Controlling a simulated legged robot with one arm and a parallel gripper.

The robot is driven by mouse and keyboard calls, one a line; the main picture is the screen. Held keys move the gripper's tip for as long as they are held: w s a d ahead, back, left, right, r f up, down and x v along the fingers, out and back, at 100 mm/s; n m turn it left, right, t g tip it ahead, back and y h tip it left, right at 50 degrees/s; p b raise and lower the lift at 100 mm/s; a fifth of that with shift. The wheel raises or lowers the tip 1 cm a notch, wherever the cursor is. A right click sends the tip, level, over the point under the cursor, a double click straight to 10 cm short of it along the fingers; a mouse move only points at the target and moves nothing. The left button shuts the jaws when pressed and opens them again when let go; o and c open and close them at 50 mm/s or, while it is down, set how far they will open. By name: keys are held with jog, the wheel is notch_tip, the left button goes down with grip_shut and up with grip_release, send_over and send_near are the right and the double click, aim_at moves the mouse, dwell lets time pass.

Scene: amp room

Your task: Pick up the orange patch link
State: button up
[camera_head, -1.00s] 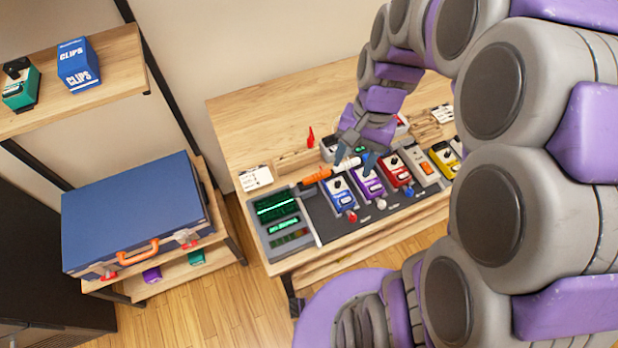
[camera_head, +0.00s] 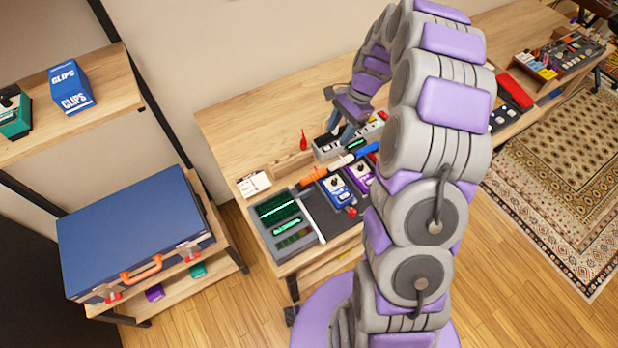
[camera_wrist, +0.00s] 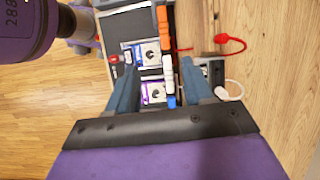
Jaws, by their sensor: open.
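The orange patch link (camera_head: 314,175) lies on the bench behind the pedal board, at the left end of a row with a white link (camera_head: 340,162) and a blue link (camera_head: 367,149). In the wrist view the orange link (camera_wrist: 163,20) is at the top, beyond my fingertips, with the white link (camera_wrist: 168,66) and the blue link (camera_wrist: 171,101) nearer. My gripper (camera_wrist: 156,72) is open and empty, its fingers appearing either side of the white link. In the head view my gripper (camera_head: 345,134) is above the bench, right of the orange link; its tips are partly hidden.
The blue pedal (camera_head: 342,190) and purple pedal (camera_head: 361,176) sit close in front of the links. A meter panel (camera_head: 280,219) is at the left. A power strip (camera_head: 327,149) and a red cable (camera_wrist: 230,42) lie behind. Bare bench (camera_head: 250,125) is free at the back left.

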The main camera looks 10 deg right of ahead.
jog(key=f, duration=0.1)
jog(key=b, duration=0.2)
send_over(315, 174)
jog(key=d, duration=0.3)
jog(key=shift+m, duration=0.3)
jog(key=f, duration=1.1)
jog(key=shift+w+a+f, duration=0.15)
jog(key=shift+w+a, duration=0.05)
jog(key=shift+w, duration=0.1)
jog(key=shift+a+b+x, duration=0.15)
jog(key=shift+b+x, duration=0.05)
jog(key=shift+x, duration=1.1)
jog(key=shift+a+b+x, duration=0.1)
jog(key=shift+b+x, duration=0.05)
jog(key=shift+x, duration=1.2)
grip_shut()
